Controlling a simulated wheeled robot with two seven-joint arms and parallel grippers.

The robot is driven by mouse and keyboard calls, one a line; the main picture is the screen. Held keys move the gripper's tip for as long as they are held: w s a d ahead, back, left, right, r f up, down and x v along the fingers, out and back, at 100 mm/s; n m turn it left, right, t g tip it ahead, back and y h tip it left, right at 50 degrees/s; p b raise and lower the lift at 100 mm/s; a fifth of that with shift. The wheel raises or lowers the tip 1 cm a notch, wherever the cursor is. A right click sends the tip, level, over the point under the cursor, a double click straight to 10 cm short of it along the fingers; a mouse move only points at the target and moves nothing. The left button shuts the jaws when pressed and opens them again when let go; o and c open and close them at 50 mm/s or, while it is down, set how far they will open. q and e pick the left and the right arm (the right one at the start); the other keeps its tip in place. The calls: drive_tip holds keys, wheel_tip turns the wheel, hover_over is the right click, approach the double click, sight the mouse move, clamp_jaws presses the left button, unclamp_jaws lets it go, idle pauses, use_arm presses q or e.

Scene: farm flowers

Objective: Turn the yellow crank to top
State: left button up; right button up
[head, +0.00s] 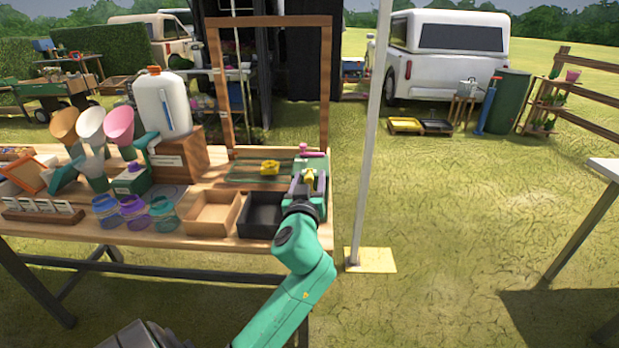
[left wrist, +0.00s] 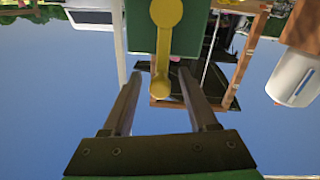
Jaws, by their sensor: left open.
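The yellow crank (left wrist: 164,45) is mounted on the face of a green box (left wrist: 198,35) in the left wrist view. It has a round end at the picture's top and a narrower knob end lower down. My left gripper (left wrist: 162,100) is open, with a finger on each side of the knob end and gaps visible. In the head view the yellow crank (head: 309,178) is a small patch by my left gripper (head: 306,184) at the table's right end. The gripper partly hides the green box (head: 320,168) there. My right gripper is not in view.
A wooden frame (head: 326,90) stands behind the box. A black tray (head: 262,228) and a wooden tray (head: 211,229) lie left of my arm. A white jug (head: 160,105), jars and flower cones fill the table's left. A pale pole (head: 372,130) stands just right of the table.

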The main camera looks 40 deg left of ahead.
use_arm(q)
drive_tip(key=shift+c, duration=0.3)
clamp_jaws()
drive_tip(key=shift+f, duration=0.1)
idle(1.0)
